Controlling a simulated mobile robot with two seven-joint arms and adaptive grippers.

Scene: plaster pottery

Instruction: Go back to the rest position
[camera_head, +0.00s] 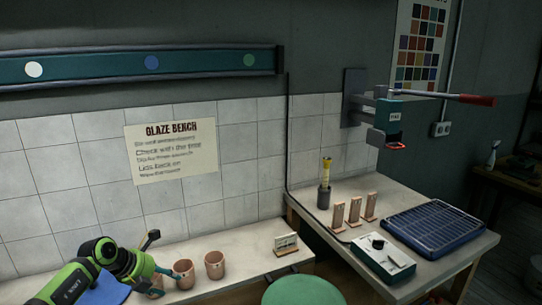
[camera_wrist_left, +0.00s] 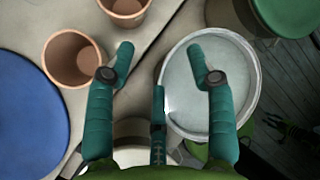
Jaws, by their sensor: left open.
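My left gripper (camera_head: 166,256) is at the lower left in the head view, beside and partly in front of the clay cups on the bench. Its fingers are spread with nothing between them. In the left wrist view, the open fingers (camera_wrist_left: 160,55) hang above the bench edge, with a clay cup (camera_wrist_left: 72,58) to their left and a pale round vessel (camera_wrist_left: 246,85) behind and to their right. One cup (camera_head: 215,264) stands clear in the head view; another (camera_head: 184,275) is partly covered by the gripper. My right gripper is not in view.
A small stand (camera_head: 286,244) sits on the bench. To the right are upright clay pieces (camera_head: 354,211), a boxed device (camera_head: 383,257) and a blue tray (camera_head: 434,229). A wall-mounted lever press (camera_head: 388,115) hangs above. A green round stool (camera_head: 303,290) stands in front.

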